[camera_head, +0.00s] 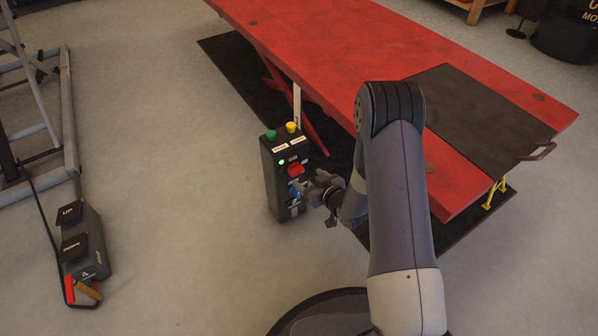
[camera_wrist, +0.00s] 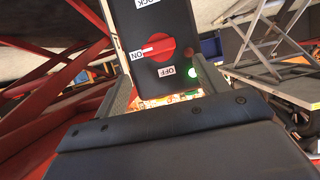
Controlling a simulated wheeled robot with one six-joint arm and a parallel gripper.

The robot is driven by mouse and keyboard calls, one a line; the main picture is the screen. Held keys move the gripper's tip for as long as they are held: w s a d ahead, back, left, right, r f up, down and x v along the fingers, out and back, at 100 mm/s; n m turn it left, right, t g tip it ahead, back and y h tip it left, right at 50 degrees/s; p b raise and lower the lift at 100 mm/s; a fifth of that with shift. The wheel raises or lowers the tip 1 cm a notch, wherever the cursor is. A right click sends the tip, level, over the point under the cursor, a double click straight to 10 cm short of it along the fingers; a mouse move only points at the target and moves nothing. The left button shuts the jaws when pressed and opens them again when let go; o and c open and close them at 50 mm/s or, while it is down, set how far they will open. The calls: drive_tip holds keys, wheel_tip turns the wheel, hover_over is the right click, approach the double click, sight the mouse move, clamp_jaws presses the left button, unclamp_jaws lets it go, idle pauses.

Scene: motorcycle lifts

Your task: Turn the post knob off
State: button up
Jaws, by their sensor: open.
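The post (camera_head: 270,175) is an upright black control box in the head view, with a green button (camera_head: 271,135) and a yellow button (camera_head: 291,127) on top. Its red knob (camera_head: 295,170) is on the front face. In the wrist view the red knob (camera_wrist: 170,45) has a white mark pointing toward the ON label (camera_wrist: 136,55). The OFF label (camera_wrist: 167,72) is at another side of the knob. A green lamp (camera_wrist: 193,70) is lit. My gripper (camera_head: 308,190) is open at the post's front, below the knob. Its fingers (camera_wrist: 163,88) show either side of the box; contact is unclear.
A red lift table (camera_head: 330,40) stands behind and right of the post, over a black mat (camera_head: 228,60). A foot pedal box marked UP and DOWN (camera_head: 90,255) lies on the floor at left, by a grey frame (camera_head: 68,120). Floor between is clear.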

sight(298, 171)
drive_tip(key=b+x, duration=0.2)
drive_tip(key=x, duration=0.5)
drive_tip(key=shift+c, duration=0.6)
drive_tip(key=shift+s, duration=0.1)
drive_tip(key=c, duration=0.9)
